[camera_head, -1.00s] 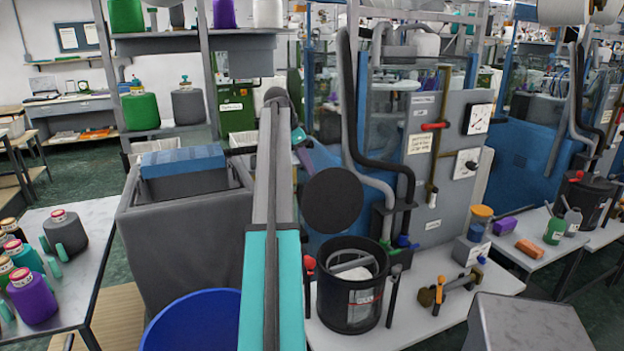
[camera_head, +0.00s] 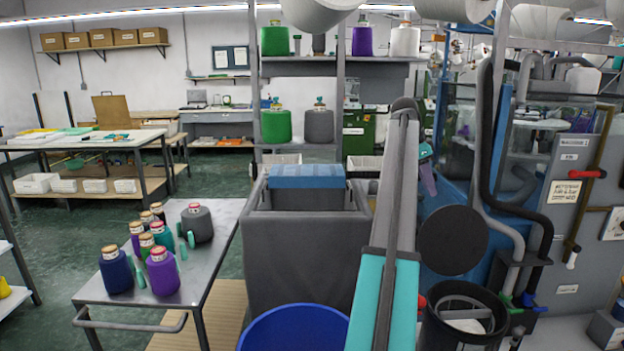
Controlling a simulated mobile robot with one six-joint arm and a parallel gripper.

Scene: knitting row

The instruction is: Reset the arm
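My arm (camera_head: 385,240), with a teal lower link and a grey upper link, rises from the bottom edge to right of centre. Its far end is raised, left of the knitting machine. A small teal and purple part (camera_head: 427,172) shows just right of the grey link near the far end. It is too small and too covered to tell whether this is my gripper or something in it. The fingers cannot be made out.
A grey bin (camera_head: 300,255) with a blue lid piece stands left of my arm, behind a blue tub (camera_head: 293,330). A metal table (camera_head: 215,260) with several yarn cones is at the left. A black bucket (camera_head: 440,335) and machine pipes are close at right. Green floor is open at far left.

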